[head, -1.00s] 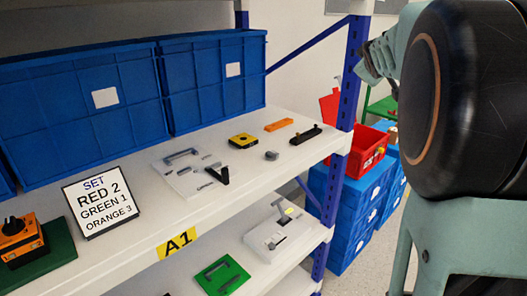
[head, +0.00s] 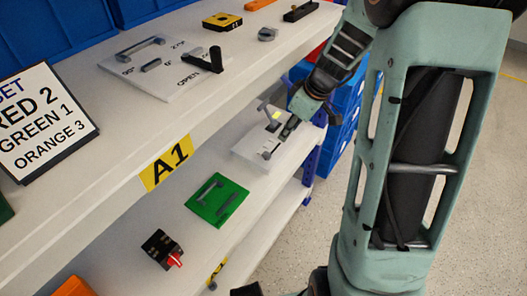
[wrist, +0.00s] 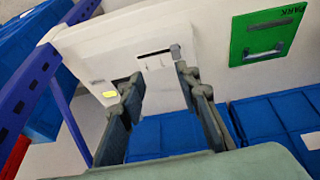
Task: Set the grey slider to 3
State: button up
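A white panel (head: 245,152) lies on the lower shelf, with a small yellow patch (head: 277,115) on it. In the wrist view the panel (wrist: 120,58) carries a dark slot with a small grey piece, likely the grey slider (wrist: 175,51), at its right end. Any scale marks are too small to read. My gripper (wrist: 155,90) is open and empty. Its two fingers stand apart over the panel, with the grey piece beyond the right fingertip. In the head view my gripper (head: 290,127) is at the panel's right side and covers part of it.
A green panel (head: 205,209) with a grey handle lies left of the white panel. A black switch box (head: 162,248) with a red part is nearer. The upper shelf's edge with the A1 label (head: 165,162) overhangs on the left. A blue shelf post (wrist: 30,82) stands close by.

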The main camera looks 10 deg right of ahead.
aim_at(268, 154)
jog(key=shift+y, duration=0.4)
jog(key=b+x, duration=0.1)
jog(key=x, duration=0.3)
jog(key=s+a+b+x, duration=0.1)
jog(key=x, duration=0.3)
jog(key=b+x, duration=0.1)
jog(key=x, duration=0.3)
jog(key=shift+s+a+f, duration=0.15)
jog(key=shift+a+f, duration=0.1)
jog(key=shift+a, duration=0.15)
grip_shut()
